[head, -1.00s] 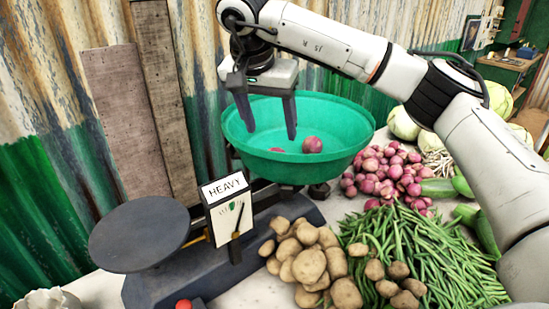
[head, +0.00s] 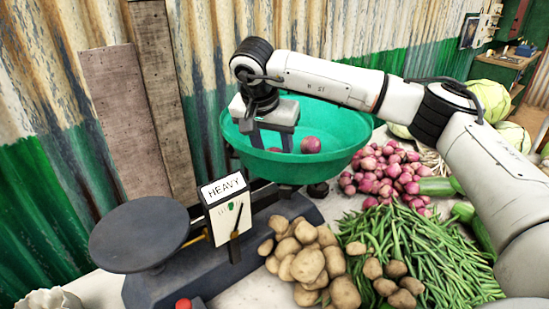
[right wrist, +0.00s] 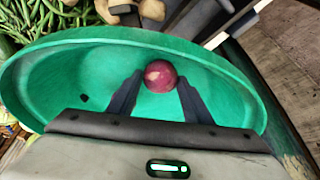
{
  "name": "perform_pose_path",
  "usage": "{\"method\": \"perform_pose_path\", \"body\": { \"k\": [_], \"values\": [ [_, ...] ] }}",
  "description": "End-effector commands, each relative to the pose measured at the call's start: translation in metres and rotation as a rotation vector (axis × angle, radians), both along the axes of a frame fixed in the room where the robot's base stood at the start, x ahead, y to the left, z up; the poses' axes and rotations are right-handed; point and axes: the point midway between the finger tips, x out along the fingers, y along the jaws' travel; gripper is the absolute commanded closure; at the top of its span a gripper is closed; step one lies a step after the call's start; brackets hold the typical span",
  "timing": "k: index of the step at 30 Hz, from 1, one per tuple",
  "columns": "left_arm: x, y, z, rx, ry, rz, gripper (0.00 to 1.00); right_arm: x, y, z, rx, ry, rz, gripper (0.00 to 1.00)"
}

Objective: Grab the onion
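A green bowl (head: 345,150) sits on the scale at the back. My right gripper (head: 271,146) reaches down into it, fingers pointing down and apart. In the right wrist view a round purple-red onion (right wrist: 160,76) lies between the fingertips of the open gripper (right wrist: 160,84), with a narrow gap showing on each side. In the head view an onion (head: 310,145) shows in the bowl just right of the gripper. The near rim hides the bowl's bottom and the fingertips. My left gripper is not in view.
The scale has a dark round plate (head: 140,233) and a sign (head: 224,196) reading HEAVY. Potatoes (head: 305,255), green beans (head: 420,245) and a pile of onions (head: 385,172) lie to the right and front. A corrugated wall (head: 350,30) stands close behind the bowl.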

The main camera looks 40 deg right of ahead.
Motion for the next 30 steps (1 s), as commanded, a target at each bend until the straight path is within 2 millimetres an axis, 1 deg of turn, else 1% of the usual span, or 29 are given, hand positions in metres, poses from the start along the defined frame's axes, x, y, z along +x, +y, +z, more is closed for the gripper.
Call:
{"method": "perform_pose_path", "body": {
  "k": [1, 4, 11, 14, 17, 24, 27, 30],
  "values": [
    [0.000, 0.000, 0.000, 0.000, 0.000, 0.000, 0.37, 0.000, 0.000, 0.000, 0.000, 0.000, 0.000, 0.64],
    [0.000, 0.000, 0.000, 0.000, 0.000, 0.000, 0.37, 0.000, 0.000, 0.000, 0.000, 0.000, 0.000, 0.81],
    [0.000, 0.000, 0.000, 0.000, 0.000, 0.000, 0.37, 0.000, 0.000, 0.001, 0.001, -0.001, 0.000, 0.81],
    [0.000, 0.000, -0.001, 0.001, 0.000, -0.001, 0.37, 0.001, 0.000, 0.008, 0.000, -0.002, 0.000, 0.81],
    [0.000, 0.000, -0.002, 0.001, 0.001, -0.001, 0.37, 0.001, 0.001, 0.024, 0.002, -0.006, -0.001, 0.81],
    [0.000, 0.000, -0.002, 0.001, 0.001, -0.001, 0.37, 0.001, 0.001, 0.073, 0.001, -0.006, 0.000, 0.81],
    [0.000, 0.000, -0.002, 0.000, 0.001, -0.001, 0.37, 0.001, 0.001, 0.088, 0.002, -0.004, 0.000, 0.81],
    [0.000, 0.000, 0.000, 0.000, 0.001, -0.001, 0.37, 0.001, 0.001, 0.099, 0.001, -0.002, 0.001, 0.81]
  ]
}}
